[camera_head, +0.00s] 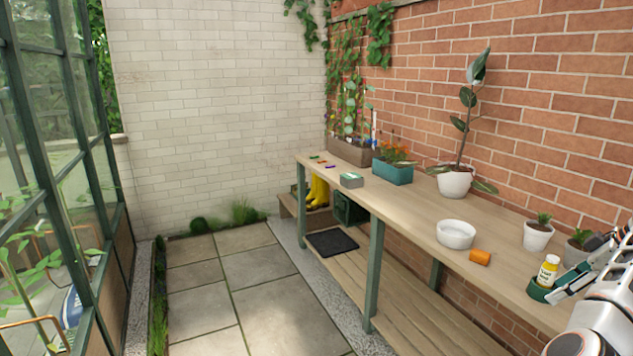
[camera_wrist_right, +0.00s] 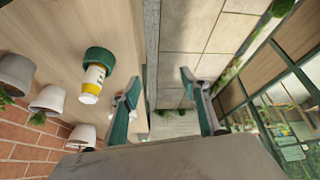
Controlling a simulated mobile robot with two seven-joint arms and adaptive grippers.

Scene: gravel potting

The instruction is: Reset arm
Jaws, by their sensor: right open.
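My right gripper (camera_head: 575,268) is at the right edge of the head view, over the near end of the wooden bench (camera_head: 405,205). In the right wrist view the two fingers of the right gripper (camera_wrist_right: 158,88) are spread apart with nothing between them. A yellow and white bottle (camera_head: 548,270) stands in a dark green round holder (camera_head: 538,291) beside the gripper, apart from the fingers in the wrist view. The bottle (camera_wrist_right: 93,82) and holder (camera_wrist_right: 100,57) also show there, left of the fingers. My left gripper is not in view.
A white bowl (camera_head: 456,234) and an orange cylinder (camera_head: 480,257) lie on the bench. White potted plants (camera_head: 537,235) stand near the brick wall (camera_head: 560,90). A tall plant pot (camera_head: 454,182) and teal planter (camera_head: 393,172) are farther back. The paved floor (camera_head: 250,270) is clear.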

